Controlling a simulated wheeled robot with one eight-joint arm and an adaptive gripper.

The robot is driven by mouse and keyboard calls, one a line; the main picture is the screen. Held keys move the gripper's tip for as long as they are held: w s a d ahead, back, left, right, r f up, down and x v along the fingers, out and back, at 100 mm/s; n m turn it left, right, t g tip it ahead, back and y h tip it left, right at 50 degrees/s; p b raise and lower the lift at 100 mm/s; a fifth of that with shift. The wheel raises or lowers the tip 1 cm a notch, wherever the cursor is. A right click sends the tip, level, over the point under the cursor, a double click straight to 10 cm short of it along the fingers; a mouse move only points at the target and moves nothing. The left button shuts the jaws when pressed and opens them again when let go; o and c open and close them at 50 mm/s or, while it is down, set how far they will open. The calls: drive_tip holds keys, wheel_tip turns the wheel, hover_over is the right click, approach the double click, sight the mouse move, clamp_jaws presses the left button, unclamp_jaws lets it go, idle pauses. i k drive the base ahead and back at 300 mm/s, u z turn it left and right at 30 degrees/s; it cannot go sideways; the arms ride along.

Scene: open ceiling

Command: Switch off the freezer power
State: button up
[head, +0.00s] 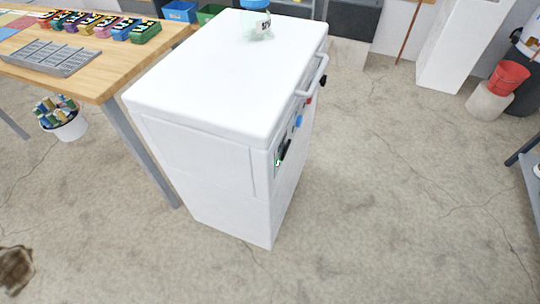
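The white chest-like freezer (210,90) stands on the floor in the middle of the head view, its top lid closed. A light handle (318,75) sticks out on its right side. Below the lid edge on that side are a blue round part (298,122), a small red part (309,100) and a black knob-like part (323,81). A dark panel with a small white mark (282,154) sits nearer the front corner. This side is seen at a steep angle, so the power switch and its position cannot be made out. My gripper is not in view.
A jar with a blue lid (255,22) stands on the freezer top. A wooden table (110,75) with a grey tray (50,58) is close on the left. A red bucket (508,77) and a metal-framed piece (530,165) are at the right. Open concrete floor (400,200) lies between.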

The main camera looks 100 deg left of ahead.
sight(286, 147)
drive_tip(key=u, duration=4.15)
drive_tip(key=k, duration=0.35)
drive_tip(key=z, duration=0.2)
